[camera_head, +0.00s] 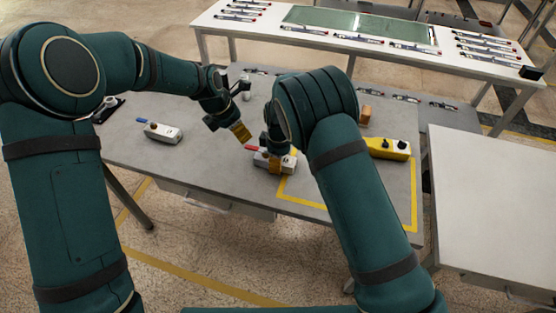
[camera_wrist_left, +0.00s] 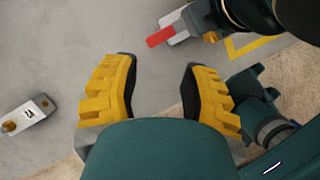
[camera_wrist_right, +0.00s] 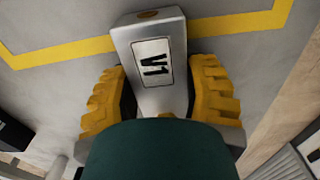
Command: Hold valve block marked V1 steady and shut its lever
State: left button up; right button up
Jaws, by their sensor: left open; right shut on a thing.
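The valve block marked V1 (camera_wrist_right: 151,62) is grey with a white label, and it lies on the grey table. My right gripper (camera_wrist_right: 160,105) is shut on it, one yellow finger on each side. In the head view the V1 block (camera_head: 289,161) is partly hidden by my right gripper (camera_head: 275,164). Its red lever (camera_head: 251,148) sticks out to the left. The lever also shows in the left wrist view (camera_wrist_left: 160,37). My left gripper (camera_wrist_left: 160,95) is open and empty, near the lever and apart from it. In the head view the left gripper (camera_head: 241,132) is above the table, left of the block.
Another grey block with a blue lever (camera_head: 162,132) stands on the table at left. A yellow box with black knobs (camera_head: 389,148) is right of my right arm. A yellow taped outline (camera_head: 305,201) marks the table (camera_head: 205,163). A white table (camera_head: 500,195) stands at right.

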pick_arm(q)
jog(key=shift+s+d, duration=0.1)
jog(key=c, duration=0.5)
jog(key=shift+s+d+f, duration=0.15)
jog(key=shift+s, duration=0.05)
grip_shut()
jog(key=s+a+n+t+y, duration=0.1)
jog(key=s+a+n+t, duration=0.1)
jog(key=s+n, duration=0.5)
jog(key=shift+s+r+y, duration=0.3)
jog(key=shift+s+y, duration=0.05)
jog(key=shift+y, duration=0.05)
